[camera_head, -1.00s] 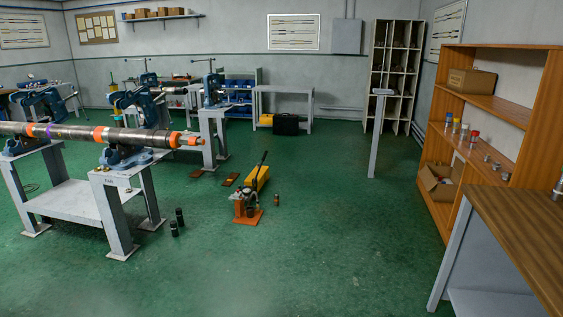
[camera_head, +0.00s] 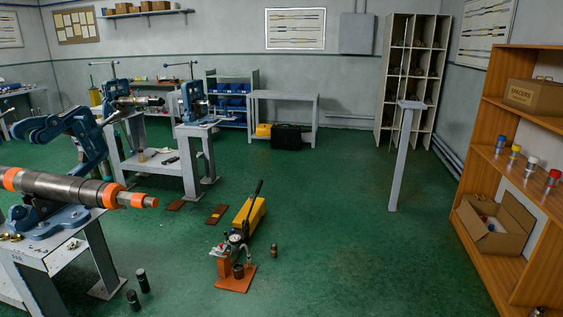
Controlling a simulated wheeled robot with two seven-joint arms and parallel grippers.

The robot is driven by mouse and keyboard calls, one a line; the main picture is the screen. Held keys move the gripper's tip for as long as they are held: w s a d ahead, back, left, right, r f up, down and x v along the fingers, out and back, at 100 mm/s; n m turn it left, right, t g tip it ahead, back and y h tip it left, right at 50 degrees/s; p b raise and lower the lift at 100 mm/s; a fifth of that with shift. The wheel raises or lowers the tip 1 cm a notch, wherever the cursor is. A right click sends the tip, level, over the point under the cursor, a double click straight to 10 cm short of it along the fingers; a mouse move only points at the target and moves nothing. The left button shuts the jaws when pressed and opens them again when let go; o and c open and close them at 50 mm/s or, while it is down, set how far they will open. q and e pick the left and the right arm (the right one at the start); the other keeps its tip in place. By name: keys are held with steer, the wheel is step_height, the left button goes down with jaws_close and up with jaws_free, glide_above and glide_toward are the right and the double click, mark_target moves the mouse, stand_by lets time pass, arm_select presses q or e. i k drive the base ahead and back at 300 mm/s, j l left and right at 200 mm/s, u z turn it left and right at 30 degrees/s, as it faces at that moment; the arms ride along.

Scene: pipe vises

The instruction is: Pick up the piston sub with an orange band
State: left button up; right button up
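A long dark pipe tool (camera_head: 75,189) with orange bands and an orange-tipped narrow end lies in a blue vise (camera_head: 45,222) on a grey stand at the left. A small dark cylinder with a brownish-orange tint (camera_head: 273,250) stands on the floor right of the hand pump. Small cylinders with blue (camera_head: 500,141), yellow (camera_head: 515,149), white (camera_head: 532,160) and red (camera_head: 553,175) tops stand on the wooden shelf at the right. I cannot tell which piece is the piston sub with an orange band. Neither of my grippers is in view.
A yellow hand pump on an orange base (camera_head: 236,280) stands on the floor ahead. Two black cylinders (camera_head: 138,290) stand beside the left stand. A grey post (camera_head: 400,160) stands before the cubby rack (camera_head: 410,85). An open carton (camera_head: 510,238) sits on the lower shelf.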

mark_target(273, 249)
steer(key=i+l+u, duration=0.1)
steer(key=i, duration=1.3)
